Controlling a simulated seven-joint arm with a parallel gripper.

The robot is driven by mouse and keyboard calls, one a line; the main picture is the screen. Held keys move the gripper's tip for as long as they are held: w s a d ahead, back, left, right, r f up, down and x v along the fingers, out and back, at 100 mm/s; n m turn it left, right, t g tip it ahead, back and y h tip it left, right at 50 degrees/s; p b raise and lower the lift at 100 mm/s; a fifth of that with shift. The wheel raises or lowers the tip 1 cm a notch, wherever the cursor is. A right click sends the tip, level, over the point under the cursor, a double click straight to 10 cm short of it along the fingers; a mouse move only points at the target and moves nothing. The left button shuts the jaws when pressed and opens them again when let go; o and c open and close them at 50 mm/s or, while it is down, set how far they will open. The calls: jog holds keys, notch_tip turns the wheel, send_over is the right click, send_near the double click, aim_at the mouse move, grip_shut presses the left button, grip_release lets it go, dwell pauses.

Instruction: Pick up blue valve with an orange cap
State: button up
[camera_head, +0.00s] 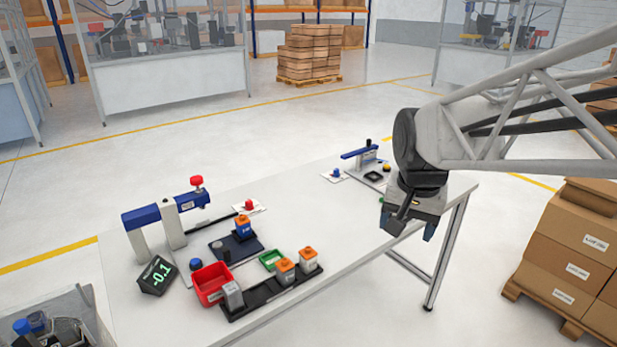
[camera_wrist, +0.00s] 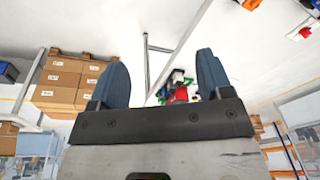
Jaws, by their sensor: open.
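A blue valve with an orange cap (camera_head: 243,227) stands upright on a dark plate on the left part of the table, in the head view. I cannot pick it out for certain in the wrist view. My gripper (camera_head: 408,222) hangs over the right end of the table, well to the right of the valve and apart from it. In the wrist view, my gripper's two blue fingers (camera_wrist: 158,82) stand wide apart with nothing between them.
A black rack (camera_head: 268,292) holds two grey valves with orange caps (camera_head: 286,271) and a grey block. A red bin (camera_head: 211,283), a green tray (camera_head: 271,259), a display (camera_head: 157,275) and a blue press (camera_head: 165,212) stand nearby. The table's middle (camera_head: 335,215) is clear.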

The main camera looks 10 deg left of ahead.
jog(key=w+a+f+m, duration=0.1)
jog(key=w+a, duration=0.7)
jog(key=w, duration=0.1)
jog(key=m+g, duration=0.2)
jog(key=m, duration=0.3)
send_over(242, 216)
jog(key=f, duration=1.6)
jog(key=shift+d, duration=0.2)
jog(key=shift+w+a+f, duration=0.1)
jog(key=shift+a, duration=0.2)
jog(key=shift+f, duration=0.15)
jog(key=shift+f, duration=1.15)
jog(key=shift+f, duration=0.15)
